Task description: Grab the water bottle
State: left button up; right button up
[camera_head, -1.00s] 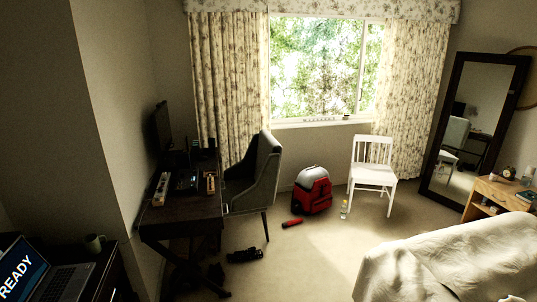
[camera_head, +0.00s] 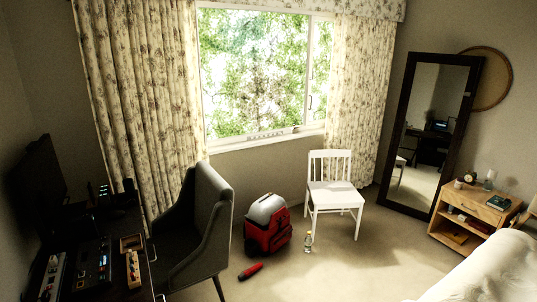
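The water bottle (camera_head: 308,241) is small, clear and upright on the carpet. It stands in front of the white chair (camera_head: 333,196) and to the right of the red and grey suitcase (camera_head: 267,224), apart from both. Neither of my grippers is in view, and nothing touches the bottle.
A red cylinder (camera_head: 251,271) lies on the floor before the suitcase. A grey armchair (camera_head: 208,230) and a cluttered dark desk (camera_head: 118,275) fill the left. The bed (camera_head: 490,272) is at lower right, beside a wooden nightstand (camera_head: 476,215). Carpet in front of the bottle is clear.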

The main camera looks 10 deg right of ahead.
aim_at(308, 240)
jog(key=i+l+z, duration=0.2)
jog(key=i, duration=0.45)
jog(key=i+z, duration=0.2)
jog(key=i, duration=0.45)
jog(key=i+j+z, duration=0.2)
jog(key=i, duration=0.45)
jog(key=i+j+z, duration=0.2)
jog(key=i, duration=0.45)
jog(key=l, duration=0.1)
